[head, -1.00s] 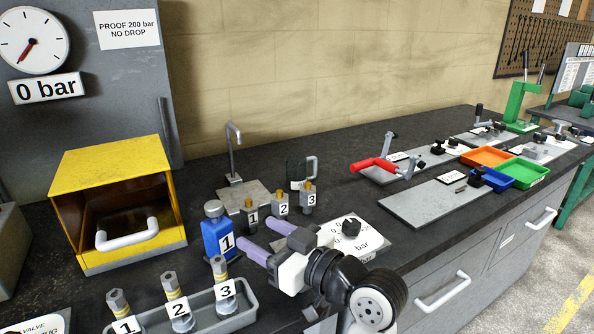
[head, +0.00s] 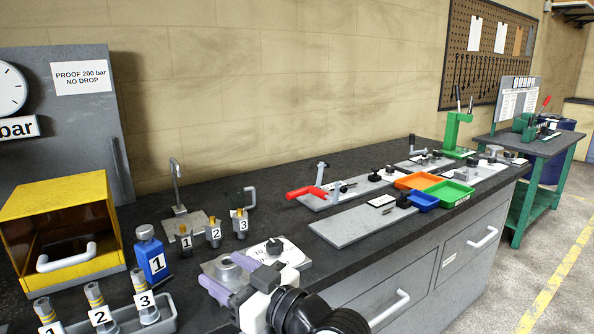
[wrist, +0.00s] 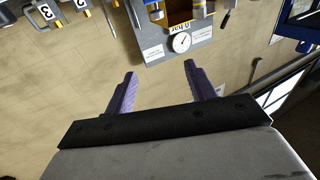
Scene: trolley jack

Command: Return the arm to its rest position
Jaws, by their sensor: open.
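My gripper (head: 208,285) has two purple fingers and a white body, and it is low over the near bench edge in the head view. In the wrist view its fingers (wrist: 158,82) stand wide apart with nothing between them, so it is open and empty. The fingers partly cover a grey plate with a round metal part (head: 232,262). My dark arm links show at the bottom of the head view. The wrist view looks upside down towards the wall, with the pressure gauge (wrist: 181,42) at its top.
A blue bottle (head: 150,255) stands left of my gripper, near a tray (head: 165,316) of numbered parts and a yellow box (head: 62,205). Red-handled tooling (head: 306,192) and coloured trays (head: 418,181) are farther right.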

